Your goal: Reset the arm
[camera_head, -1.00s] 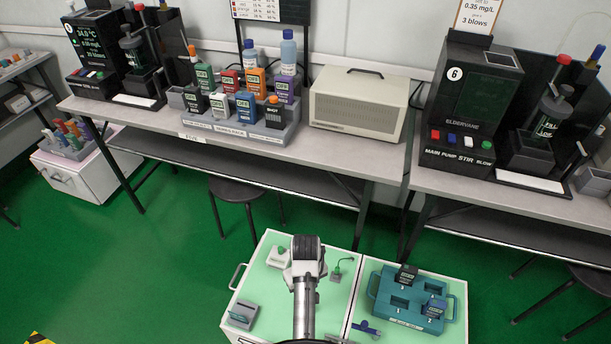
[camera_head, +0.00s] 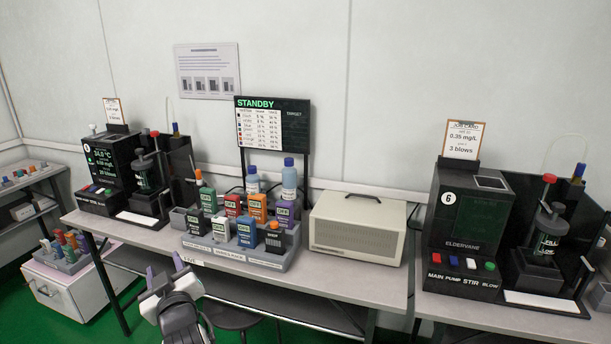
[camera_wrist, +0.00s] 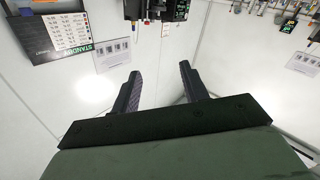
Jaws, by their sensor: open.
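My gripper (camera_head: 164,272) is raised at the lower left of the head view, in front of the long bench's edge. Its two fingers point up and stand apart with nothing between them. In the wrist view my gripper (camera_wrist: 159,82) also shows its dark fingers spread and empty, with pale wall behind. The wrist picture is turned upside down, with the standby board (camera_wrist: 62,38) at its upper left.
The long bench (camera_head: 350,280) bears a rack of handheld testers (camera_head: 225,255), a beige box (camera_head: 357,228) and a black machine (camera_head: 112,165). Machine 6 (camera_head: 465,225) stands on the right bench. The standby board (camera_head: 272,125) rises behind the rack. A stool (camera_head: 232,317) is below.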

